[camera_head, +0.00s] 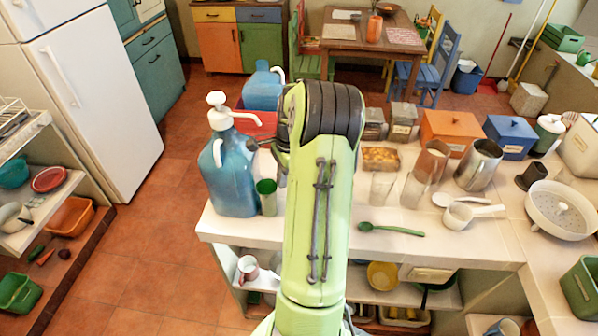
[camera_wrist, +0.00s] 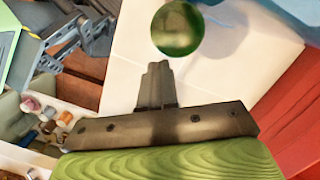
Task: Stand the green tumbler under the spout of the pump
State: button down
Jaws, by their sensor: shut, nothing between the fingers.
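The pump is a blue jug (camera_head: 232,175) with a white pump head whose spout (camera_head: 245,116) points right. It stands at the left end of the white counter. The green tumbler (camera_head: 267,197) stands upright close to the jug's right side, below and slightly right of the spout tip. I cannot tell whether it is exactly under the spout. In the wrist view the tumbler (camera_wrist: 177,28) shows as a round green shape just beyond my gripper (camera_wrist: 158,70). My gripper is shut and empty, apart from the tumbler. In the head view my arm mostly hides the gripper.
The counter's front edge is close to the tumbler.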

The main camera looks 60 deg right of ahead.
aim_at(268, 199)
jog(key=a+f, duration=0.1)
jog(key=w+a, duration=0.1)
jog(key=shift+a+f, duration=0.3)
jog(key=shift+f, duration=0.05)
jog(key=shift+d, duration=0.1)
